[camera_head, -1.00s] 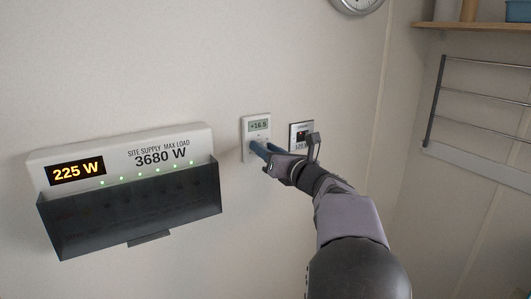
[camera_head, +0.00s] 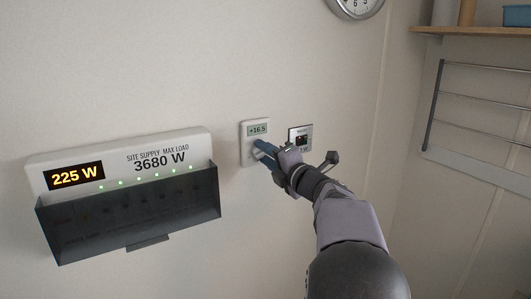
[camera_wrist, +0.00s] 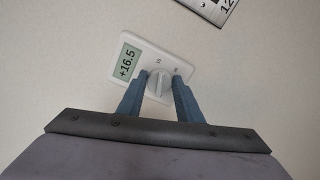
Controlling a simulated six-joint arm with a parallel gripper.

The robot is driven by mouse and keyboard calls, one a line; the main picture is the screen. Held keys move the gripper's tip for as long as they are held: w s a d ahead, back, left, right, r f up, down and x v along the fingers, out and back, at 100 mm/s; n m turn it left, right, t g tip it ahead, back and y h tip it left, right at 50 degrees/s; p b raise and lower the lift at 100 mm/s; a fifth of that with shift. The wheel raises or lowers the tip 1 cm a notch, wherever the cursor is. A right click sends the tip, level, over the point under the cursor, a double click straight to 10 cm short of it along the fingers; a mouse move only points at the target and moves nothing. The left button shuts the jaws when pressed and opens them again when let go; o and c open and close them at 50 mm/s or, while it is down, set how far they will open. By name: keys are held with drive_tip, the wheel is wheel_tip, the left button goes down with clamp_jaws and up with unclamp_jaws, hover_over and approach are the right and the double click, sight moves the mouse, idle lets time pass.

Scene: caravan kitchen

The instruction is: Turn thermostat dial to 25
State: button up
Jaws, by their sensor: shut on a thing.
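The white thermostat (camera_head: 248,152) is mounted on the wall left of my arm, and its display (camera_head: 257,130) reads +16.5. In the wrist view the thermostat (camera_wrist: 118,66) appears tilted, with the display (camera_wrist: 128,62) at its left and the round white dial (camera_wrist: 158,80) at its middle. My gripper (camera_head: 262,150) reaches the thermostat's lower part and hides the dial in the head view. In the wrist view my gripper's two blue fingers (camera_wrist: 158,86) stand on either side of the dial's raised grip, shut on it. Small markings beside the dial are partly readable, one like 15.
A small panel (camera_head: 300,137) with a dark display is just right of the thermostat. A supply box (camera_head: 118,152) reading 225 W and 3680 W projects from the wall at left. A clock (camera_head: 354,6), shelf (camera_head: 480,33) and rail rack (camera_head: 480,95) are at upper right.

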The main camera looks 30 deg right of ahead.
drive_tip(key=m+p, duration=0.4)
drive_tip(key=m, duration=0.7)
drive_tip(key=shift+p, duration=0.4)
drive_tip(key=m+p, duration=0.3)
drive_tip(key=m, duration=0.2)
drive_tip(key=shift+a+f+m, duration=0.1)
drive_tip(key=shift+m, duration=0.2)
drive_tip(key=m+p, duration=0.3)
drive_tip(key=m, duration=0.2)
drive_tip(key=shift+a+f+p, duration=0.1)
drive_tip(key=shift+f+p, duration=0.05)
drive_tip(key=shift+p, duration=0.15)
drive_tip(key=shift+m, duration=0.4)
drive_tip(key=o, duration=1)
